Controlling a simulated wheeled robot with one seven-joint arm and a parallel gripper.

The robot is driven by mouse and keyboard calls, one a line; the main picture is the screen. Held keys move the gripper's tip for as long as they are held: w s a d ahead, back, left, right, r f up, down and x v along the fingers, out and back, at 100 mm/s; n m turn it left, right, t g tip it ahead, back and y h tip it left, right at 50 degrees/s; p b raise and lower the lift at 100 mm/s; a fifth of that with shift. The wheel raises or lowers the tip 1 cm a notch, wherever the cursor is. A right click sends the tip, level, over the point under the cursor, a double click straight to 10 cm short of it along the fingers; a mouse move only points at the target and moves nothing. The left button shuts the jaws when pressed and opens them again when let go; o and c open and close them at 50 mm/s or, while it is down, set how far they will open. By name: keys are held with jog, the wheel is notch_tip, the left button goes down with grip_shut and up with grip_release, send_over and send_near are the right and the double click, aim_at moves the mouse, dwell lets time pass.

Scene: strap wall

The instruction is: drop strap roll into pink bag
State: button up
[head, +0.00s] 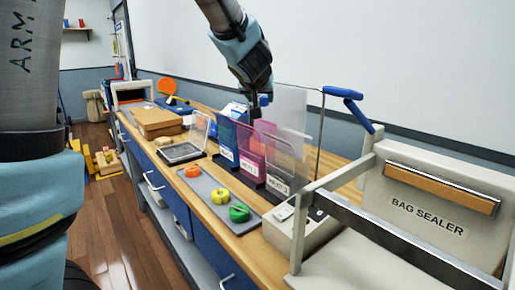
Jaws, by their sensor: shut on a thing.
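My gripper (256,110) is shut on a small blue thing (264,100), which looks like a strap roll and is mostly hidden by the fingers. It hangs just above the standing bags, close over the pink bag (251,148); the exact gap cannot be told. The pink bag stands upright, between a blue bag (226,135) on its left and a clear bag (284,160) on its right. Orange (192,171), yellow (220,196) and green (239,213) strap rolls lie on a grey tray (212,187) in front of the bags.
A bag sealer (428,214) with a blue-handled lever (343,93) fills the right side. Tall clear panels stand behind the bags. A black-framed clear-lidded case (181,152) and brown boxes (157,122) lie further left on the wooden bench.

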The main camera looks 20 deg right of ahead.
aim_at(262, 121)
jog(key=shift+w+d+f, duration=0.1)
jog(key=shift+w, duration=0.15)
jog(key=shift+f+b, duration=0.15)
jog(key=shift+b, duration=0.15)
notch_tip(262, 121, down, 6)
jog(key=b, duration=0.6)
jog(key=shift+r, duration=0.2)
jog(key=shift+r, duration=0.1)
jog(key=o, duration=1.4)
